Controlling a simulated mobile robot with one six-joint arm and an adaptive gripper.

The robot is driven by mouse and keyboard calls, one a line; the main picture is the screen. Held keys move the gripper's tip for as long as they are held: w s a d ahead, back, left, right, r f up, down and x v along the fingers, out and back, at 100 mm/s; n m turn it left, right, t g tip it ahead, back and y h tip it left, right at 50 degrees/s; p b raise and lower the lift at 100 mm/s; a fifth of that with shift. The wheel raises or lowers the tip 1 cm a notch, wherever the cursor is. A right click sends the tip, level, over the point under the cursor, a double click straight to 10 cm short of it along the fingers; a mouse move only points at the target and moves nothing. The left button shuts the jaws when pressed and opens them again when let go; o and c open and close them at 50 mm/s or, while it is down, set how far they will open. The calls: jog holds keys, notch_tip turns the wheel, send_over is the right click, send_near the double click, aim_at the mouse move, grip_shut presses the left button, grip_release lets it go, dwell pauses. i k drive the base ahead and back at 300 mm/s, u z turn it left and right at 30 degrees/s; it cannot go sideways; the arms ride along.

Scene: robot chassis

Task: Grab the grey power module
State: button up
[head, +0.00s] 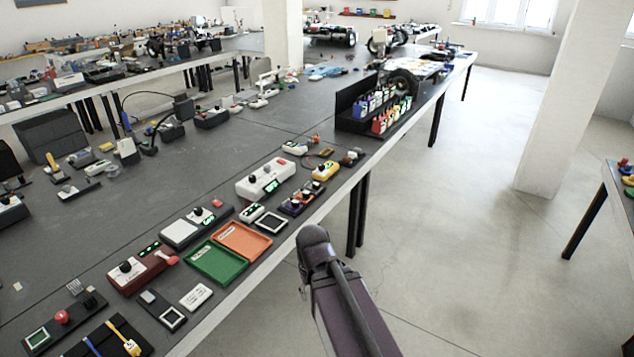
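I cannot single out the grey power module with certainty. Two light grey-white boxes with dark knobs and green-lit parts lie on the long dark table: a nearer box (183,232) behind the trays, and a farther box (255,184) near the table's right part. A smaller pale device (196,297) lies near the front edge. My arm's dark rounded joint and link rise from the bottom, right of the table edge. My gripper is not in view, so its state is hidden.
A green tray (218,262) and an orange tray (243,238) lie near the table's front edge. A dark red box (140,272) stands left of them. A black rack (352,122) holds colourful items farther back. The floor (470,230) right of the table is clear, up to a white pillar (565,100).

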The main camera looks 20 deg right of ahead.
aim_at(314, 188)
jog(key=i, duration=1.3)
jog(key=u, duration=0.05)
